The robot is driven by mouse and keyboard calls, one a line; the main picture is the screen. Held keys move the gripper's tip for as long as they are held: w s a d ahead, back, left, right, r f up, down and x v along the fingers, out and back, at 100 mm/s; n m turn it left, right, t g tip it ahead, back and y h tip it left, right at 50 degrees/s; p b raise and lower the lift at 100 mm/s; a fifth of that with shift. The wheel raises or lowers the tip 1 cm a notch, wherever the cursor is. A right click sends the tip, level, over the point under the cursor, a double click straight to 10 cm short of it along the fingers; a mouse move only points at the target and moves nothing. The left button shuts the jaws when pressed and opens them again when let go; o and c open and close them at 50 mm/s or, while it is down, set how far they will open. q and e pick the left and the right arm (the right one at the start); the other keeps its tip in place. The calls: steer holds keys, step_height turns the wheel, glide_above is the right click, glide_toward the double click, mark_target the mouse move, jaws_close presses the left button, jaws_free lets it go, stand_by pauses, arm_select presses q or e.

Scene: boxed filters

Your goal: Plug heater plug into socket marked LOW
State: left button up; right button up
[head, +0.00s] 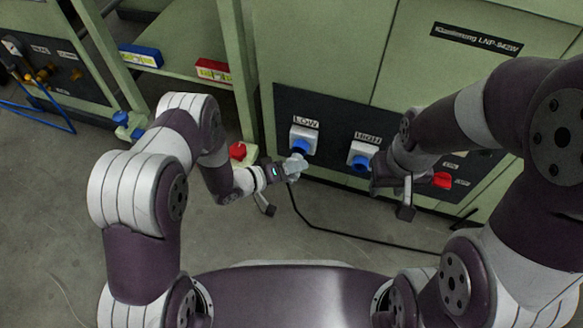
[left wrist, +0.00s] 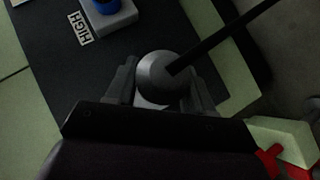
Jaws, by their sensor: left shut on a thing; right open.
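The LOW socket (head: 301,145), a white block with a blue face, is on the dark panel under its LOW label. My left gripper (head: 291,168) is shut on the grey-white heater plug (head: 297,165), just below that socket. Whether the plug touches or enters the socket I cannot tell. In the left wrist view the rounded grey plug (left wrist: 156,75) sits between the two fingers, with its black cable running to the upper right; the LOW socket is not visible there. My right gripper (head: 377,181) is open, close to the HIGH socket (head: 361,156), its fingers partly hidden.
The cable (head: 350,237) trails across the floor to the right. A red knob (head: 441,180) is on the panel at right. A red knob (head: 238,151) stands left of the panel. Blue (head: 140,55) and red (head: 213,70) boxes lie on the green shelf.

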mark_target(296, 157)
arm_select(q)
steer(key=shift+r+p, duration=0.1)
steer(key=shift+p, duration=0.4)
stand_by(0.8)
steer(key=shift+w, duration=0.15)
steer(key=shift+w+d+b, duration=0.25)
steer(key=shift+w+d, duration=0.05)
steer(key=shift+w, duration=0.55)
steer(key=shift+w+d+b, duration=0.25)
steer(key=shift+w+d, duration=0.05)
steer(key=shift+w, duration=0.5)
steer(key=o, duration=1.2)
